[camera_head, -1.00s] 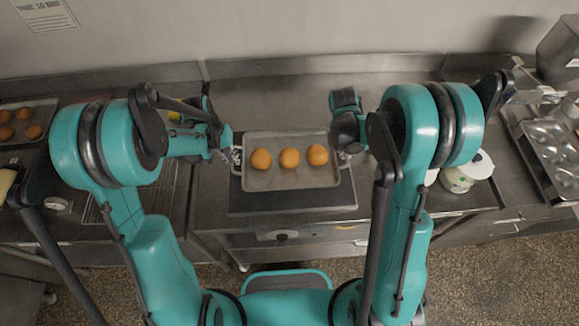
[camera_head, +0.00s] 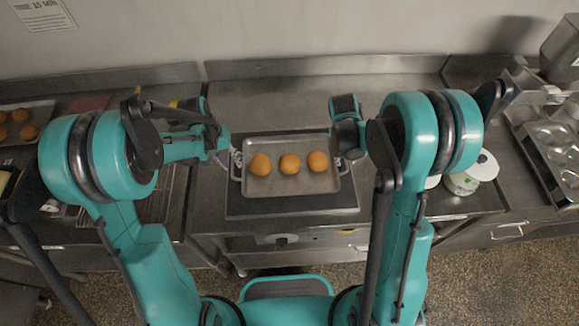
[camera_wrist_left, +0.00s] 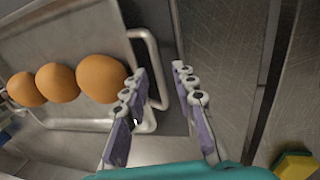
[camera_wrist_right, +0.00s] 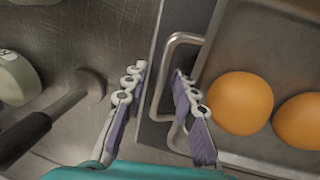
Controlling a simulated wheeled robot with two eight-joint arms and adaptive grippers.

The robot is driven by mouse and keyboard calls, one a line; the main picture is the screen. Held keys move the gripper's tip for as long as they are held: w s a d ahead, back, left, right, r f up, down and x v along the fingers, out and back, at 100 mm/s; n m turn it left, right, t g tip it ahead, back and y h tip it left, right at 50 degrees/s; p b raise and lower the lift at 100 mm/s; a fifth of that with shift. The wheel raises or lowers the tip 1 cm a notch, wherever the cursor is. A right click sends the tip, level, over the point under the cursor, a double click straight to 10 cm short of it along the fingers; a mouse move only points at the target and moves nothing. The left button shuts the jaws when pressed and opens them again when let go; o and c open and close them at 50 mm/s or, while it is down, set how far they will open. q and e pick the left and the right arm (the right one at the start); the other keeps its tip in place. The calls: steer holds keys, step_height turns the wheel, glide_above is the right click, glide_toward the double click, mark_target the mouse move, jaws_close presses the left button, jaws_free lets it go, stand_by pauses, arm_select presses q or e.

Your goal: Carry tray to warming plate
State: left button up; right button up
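The grey metal tray (camera_head: 290,184) holds three orange-brown buns (camera_head: 289,163) in a row. It appears to rest flat on the dark warming plate (camera_head: 290,206), which shows around its front and sides. My left gripper (camera_head: 231,158) is at the tray's left handle; in the left wrist view its open fingers (camera_wrist_left: 158,100) lie either side of the handle bar (camera_wrist_left: 153,70). My right gripper (camera_head: 346,156) is at the right handle; in the right wrist view its open fingers (camera_wrist_right: 158,90) straddle the handle bar (camera_wrist_right: 162,85). Neither gripper visibly clamps a handle.
Another tray of buns (camera_head: 25,115) is at the far left, near a wire rack (camera_head: 155,200). A white-lidded container (camera_head: 470,178) stands right of the plate, and a muffin tin (camera_head: 553,150) further right. A yellow-green sponge (camera_wrist_left: 295,166) shows in the left wrist view. The counter behind the tray is clear.

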steer(key=shift+r, duration=0.1)
arm_select(q)
step_height(320, 180, up, 10)
steer(key=a, duration=0.2)
arm_select(e)
step_height(320, 180, up, 12)
steer(key=a, duration=0.2)
steer(key=shift+a, duration=0.15)
arm_select(q)
steer(key=shift+s, duration=0.15)
arm_select(e)
steer(key=shift+s+f, duration=0.1)
steer(key=shift+f, duration=0.1)
